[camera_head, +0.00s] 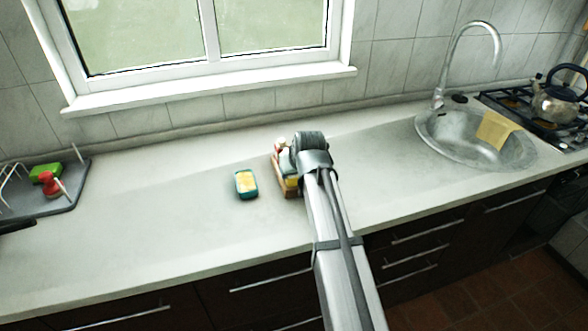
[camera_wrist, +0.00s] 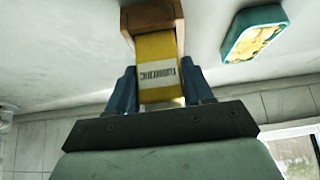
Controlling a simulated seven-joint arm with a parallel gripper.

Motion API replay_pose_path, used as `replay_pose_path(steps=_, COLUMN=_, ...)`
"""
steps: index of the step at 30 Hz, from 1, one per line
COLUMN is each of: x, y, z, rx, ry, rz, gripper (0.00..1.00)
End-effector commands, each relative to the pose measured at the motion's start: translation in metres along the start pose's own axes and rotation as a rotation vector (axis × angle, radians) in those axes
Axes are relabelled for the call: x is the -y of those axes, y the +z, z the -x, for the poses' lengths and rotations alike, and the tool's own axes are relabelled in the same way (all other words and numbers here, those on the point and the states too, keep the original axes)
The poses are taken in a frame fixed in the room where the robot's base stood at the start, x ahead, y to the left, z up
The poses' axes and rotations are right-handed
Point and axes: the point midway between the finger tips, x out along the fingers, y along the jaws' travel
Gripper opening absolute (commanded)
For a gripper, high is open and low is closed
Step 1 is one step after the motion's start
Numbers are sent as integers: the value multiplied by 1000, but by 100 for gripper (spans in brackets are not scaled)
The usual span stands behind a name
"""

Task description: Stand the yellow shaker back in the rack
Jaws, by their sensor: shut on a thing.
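The yellow shaker (camera_wrist: 157,52), with a white printed label, is between the blue fingers of my gripper (camera_wrist: 160,88) in the wrist view. My gripper is shut on it. The shaker's far end meets the wooden rack (camera_wrist: 151,16), seemingly inside its frame; whether it is fully seated I cannot tell. In the head view, the rack (camera_head: 278,168) stands mid-counter, partly hidden behind my arm's end. A little yellow shows there low beside my wrist. The fingers are hidden in that view.
A teal dish with a yellow sponge (camera_head: 246,184) lies just left of the rack, and also shows in the wrist view (camera_wrist: 254,33). A grey drying tray (camera_head: 68,196) is far left. The sink (camera_head: 440,135) is right, with open counter between.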

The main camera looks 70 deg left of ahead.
Motion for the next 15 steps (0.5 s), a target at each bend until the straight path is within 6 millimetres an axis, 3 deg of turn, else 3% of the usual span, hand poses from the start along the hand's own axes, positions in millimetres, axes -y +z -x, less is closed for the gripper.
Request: replay_pose_path(steps=15, x=0, y=6, z=-8, rx=0, ry=0, rz=0, gripper=9)
